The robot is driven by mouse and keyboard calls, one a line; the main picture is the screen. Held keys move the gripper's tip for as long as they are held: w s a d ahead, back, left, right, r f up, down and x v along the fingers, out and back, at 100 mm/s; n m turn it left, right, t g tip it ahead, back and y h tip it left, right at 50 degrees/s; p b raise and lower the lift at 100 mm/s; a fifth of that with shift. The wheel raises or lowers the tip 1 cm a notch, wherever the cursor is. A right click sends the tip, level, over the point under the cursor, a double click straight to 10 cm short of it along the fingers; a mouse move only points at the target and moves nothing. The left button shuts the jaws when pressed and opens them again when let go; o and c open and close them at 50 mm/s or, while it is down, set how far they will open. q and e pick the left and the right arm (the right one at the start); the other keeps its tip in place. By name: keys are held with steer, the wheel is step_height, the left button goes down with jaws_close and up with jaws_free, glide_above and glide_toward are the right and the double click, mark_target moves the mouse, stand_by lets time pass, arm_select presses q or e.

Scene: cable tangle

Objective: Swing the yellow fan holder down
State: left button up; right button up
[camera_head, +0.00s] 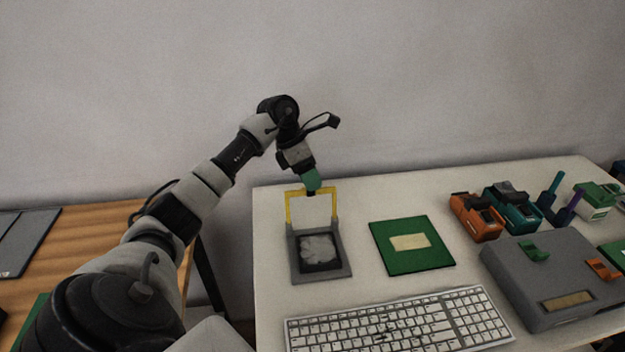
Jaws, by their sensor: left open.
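The yellow fan holder (288,208) is a thin frame standing raised at the back of a grey fan base (296,270) on the white table. A pale fan (318,250) lies in the base's dark recess. My left gripper (312,188) points down, with its green tip at the top bar of the yellow holder. It is open; whether it touches the bar cannot be told. The tip hides the middle of the bar. My right gripper is not in view.
A green board (385,240) with a beige patch lies right of the base. A white keyboard (395,322) lies in front. A grey box (555,284), an orange device (474,220) and a teal device (512,212) stand at right. A wooden table (85,240) is at left.

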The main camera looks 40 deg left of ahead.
arm_select(q)
steer(key=shift+w+d+f, duration=0.1)
steer(key=shift+d+f, duration=0.2)
steer(key=shift+f, duration=0.3)
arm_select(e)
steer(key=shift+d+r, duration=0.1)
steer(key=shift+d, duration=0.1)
arm_select(q)
jaws_close()
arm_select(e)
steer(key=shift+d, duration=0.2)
arm_select(q)
steer(key=shift+d+r+y+b, duration=0.1)
steer(key=shift+r+y+b, duration=0.1)
steer(key=shift+y+b, duration=0.15)
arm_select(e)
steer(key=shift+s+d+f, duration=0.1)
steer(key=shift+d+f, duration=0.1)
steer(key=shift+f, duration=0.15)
